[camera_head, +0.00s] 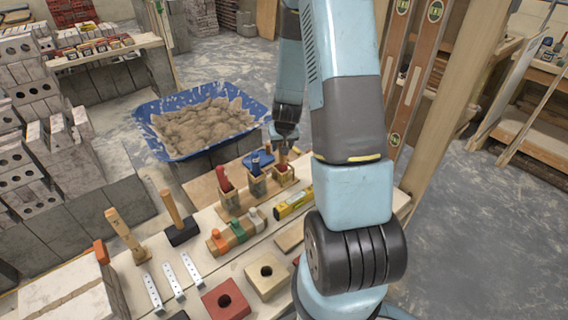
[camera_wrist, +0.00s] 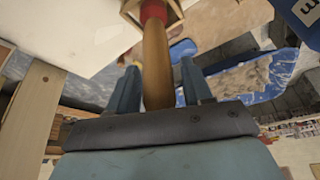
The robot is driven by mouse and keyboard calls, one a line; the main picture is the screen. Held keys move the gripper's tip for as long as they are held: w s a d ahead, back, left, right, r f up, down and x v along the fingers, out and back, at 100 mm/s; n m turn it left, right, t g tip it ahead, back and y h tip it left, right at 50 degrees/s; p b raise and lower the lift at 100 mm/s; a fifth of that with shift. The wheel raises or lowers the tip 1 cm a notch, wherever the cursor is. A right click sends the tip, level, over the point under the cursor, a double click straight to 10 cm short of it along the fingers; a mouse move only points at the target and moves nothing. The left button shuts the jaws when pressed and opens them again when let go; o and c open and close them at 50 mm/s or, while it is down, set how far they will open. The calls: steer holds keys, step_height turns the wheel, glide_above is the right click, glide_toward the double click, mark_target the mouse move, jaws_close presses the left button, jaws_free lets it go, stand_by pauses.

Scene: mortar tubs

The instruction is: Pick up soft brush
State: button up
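My gripper (camera_wrist: 155,80) points at a tool with a wooden handle (camera_wrist: 156,60) and a red collar (camera_wrist: 153,11). The handle lies between my two blue fingers, with small gaps visible beside it; its end is close to my palm. The tool's lower part is hidden in a wooden holder box (camera_wrist: 176,10). In the head view my gripper (camera_head: 283,150) is above the rightmost of three small boxes, over a red-topped tool (camera_head: 281,167). The other boxes hold a red tool (camera_head: 223,180) and a blue one (camera_head: 255,166). I cannot tell which is the soft brush.
A blue tub (camera_head: 160,147) of mortar stands behind the boxes. On the bench in front are a yellow level (camera_head: 294,204), colored knobbed blocks (camera_head: 237,232), a black-headed mallet (camera_head: 183,233) and holed blocks (camera_head: 226,301). Tall levels (camera_head: 411,95) lean at the right.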

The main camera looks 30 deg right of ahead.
steer(key=c, duration=0.8)
steer(key=shift+r, duration=0.1)
step_height(320, 180, up, 10)
steer(key=shift+f, duration=0.1)
stand_by(0.5)
steer(key=o, duration=0.4)
jaws_close()
